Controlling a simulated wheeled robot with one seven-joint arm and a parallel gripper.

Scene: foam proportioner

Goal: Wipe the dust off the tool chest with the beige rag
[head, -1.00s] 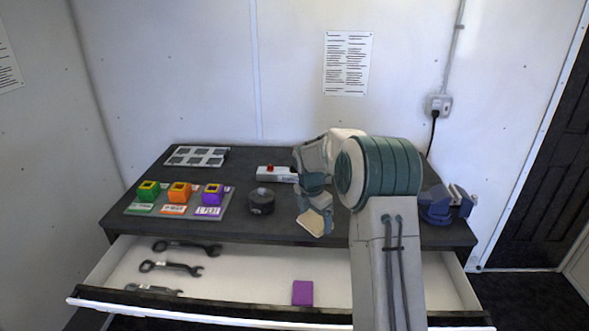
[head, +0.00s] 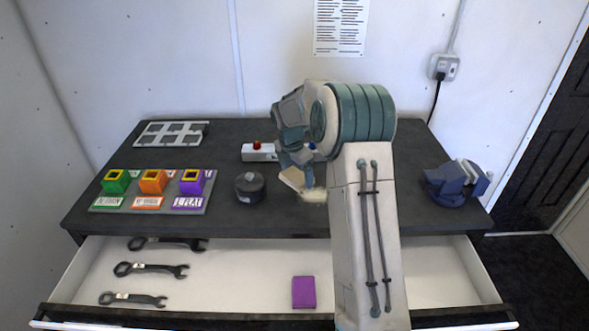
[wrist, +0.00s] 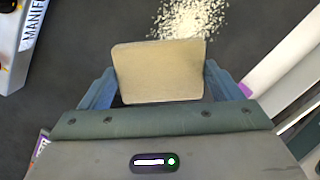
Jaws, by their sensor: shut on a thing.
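The beige rag (wrist: 158,72) is a flat pad held between the two fingers of my gripper (wrist: 158,88), which is shut on it. In the head view my gripper (head: 300,172) is over the dark top of the tool chest (head: 270,215), right of centre, with the rag (head: 291,179) tilted below it. The pale, crumbly dust (wrist: 190,18) lies on the chest top just beyond the rag in the wrist view. It also shows in the head view (head: 314,195) right beside the rag. I cannot tell whether the rag touches the top.
A black round container (head: 250,187), a white box with a red button (head: 258,152) and a tray of coloured blocks (head: 152,187) stand left. A blue vise (head: 455,183) stands right. The front drawer (head: 225,285) is open, holding several wrenches and a purple block (head: 303,292).

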